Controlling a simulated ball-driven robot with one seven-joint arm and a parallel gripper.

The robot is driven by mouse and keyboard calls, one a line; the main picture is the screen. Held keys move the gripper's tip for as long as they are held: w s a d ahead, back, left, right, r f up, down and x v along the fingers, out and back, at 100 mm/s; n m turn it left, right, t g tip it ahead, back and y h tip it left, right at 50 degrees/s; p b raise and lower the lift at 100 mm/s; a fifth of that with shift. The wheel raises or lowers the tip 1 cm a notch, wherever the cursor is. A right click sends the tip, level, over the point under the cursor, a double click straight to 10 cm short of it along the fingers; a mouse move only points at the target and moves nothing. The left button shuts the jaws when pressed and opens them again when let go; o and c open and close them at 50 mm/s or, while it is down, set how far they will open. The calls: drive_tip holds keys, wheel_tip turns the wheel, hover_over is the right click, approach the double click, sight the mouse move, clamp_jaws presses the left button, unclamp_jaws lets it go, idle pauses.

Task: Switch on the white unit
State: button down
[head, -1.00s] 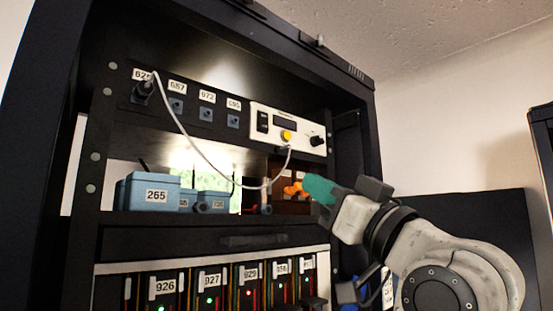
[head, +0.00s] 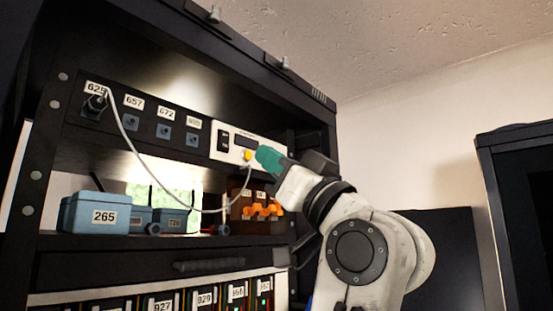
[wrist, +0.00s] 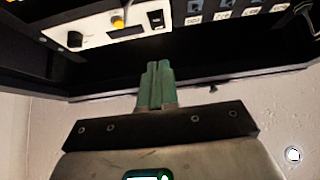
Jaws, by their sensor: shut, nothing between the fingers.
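The white unit (head: 219,151) sits in the upper part of the black rack, with a dark switch, a dark display and a yellow button (head: 247,156) on its face. It also shows in the wrist view (wrist: 95,36), with the yellow button (wrist: 118,23), a black knob and a dark rocker switch. My gripper (head: 262,155) has teal fingers that are shut and empty. In the head view they overlap the unit's right part and hide the knob. In the wrist view the fingertips (wrist: 158,66) point toward the rack, apart from the unit's face.
A white cable (head: 172,198) runs from the plug at socket 625 (head: 95,104) and hangs across the shelf toward the unit. Blue boxes (head: 95,212) and orange items (head: 262,210) stand on the shelf below. The rack's side post is close to my arm.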

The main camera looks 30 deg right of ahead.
sight(225, 144)
drive_tip(key=w+r+p, duration=0.1)
drive_tip(key=w, duration=0.1)
drive_tip(key=w+a+r+p, duration=0.1)
drive_tip(key=w, duration=0.1)
drive_tip(key=w+a+r+p, duration=0.1)
drive_tip(key=w, duration=0.2)
drive_tip(key=shift+w+a+r, duration=0.1)
drive_tip(key=shift+a+r, duration=0.1)
drive_tip(key=shift+w+a+f+p, duration=0.15)
drive_tip(key=shift+w+p, duration=0.15)
drive_tip(key=shift+w, duration=0.2)
drive_tip(key=shift+f, duration=0.1)
drive_tip(key=shift+w+f+b, duration=0.15)
drive_tip(key=shift+b, duration=0.4)
drive_tip(key=shift+w+a+t, duration=0.1)
drive_tip(key=shift+t, duration=0.2)
drive_tip(key=shift+r, duration=0.2)
